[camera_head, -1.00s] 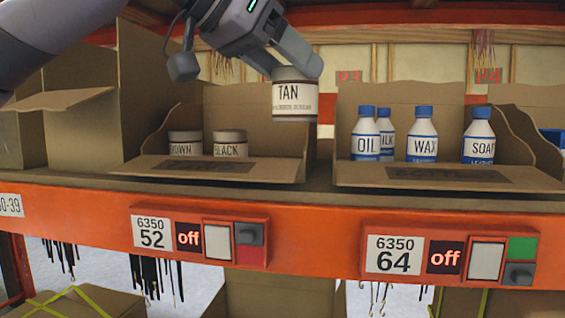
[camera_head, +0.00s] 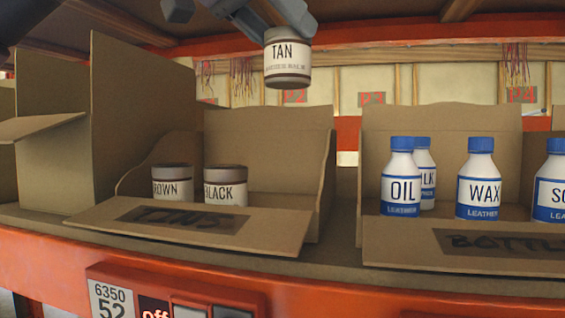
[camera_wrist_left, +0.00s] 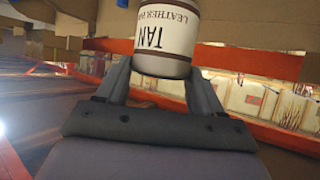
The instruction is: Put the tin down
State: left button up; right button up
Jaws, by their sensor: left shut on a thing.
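The tin labelled TAN (camera_head: 288,62) is white with brown bands and hangs upright in the air at the top of the head view. My left gripper (camera_head: 285,22) is shut on it from above. In the left wrist view the tin (camera_wrist_left: 165,38) sits between the two fingers (camera_wrist_left: 160,80). Below it is the open cardboard box marked TINS (camera_head: 275,228), holding the BROWN tin (camera_head: 172,185) and the BLACK tin (camera_head: 226,186) on its left side. The right part of that box looks empty. My right gripper is not in view.
A box marked BOTTLES (camera_head: 400,240) stands to the right, with blue-capped OIL (camera_head: 401,180) and WAX (camera_head: 480,182) bottles and others. A tall cardboard box (camera_head: 140,110) stands at the left. The orange shelf beam (camera_head: 50,262) runs along the front.

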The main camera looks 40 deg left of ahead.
pick_arm(q)
notch_tip(320, 180, down, 18)
jog(key=shift+r, duration=0.1)
dwell(0.6)
jog(key=shift+f, duration=0.2)
jog(key=o, duration=1.1)
jog(key=shift+s+r, duration=0.3)
jog(key=shift+r, duration=0.1)
jog(key=v, duration=1.1)
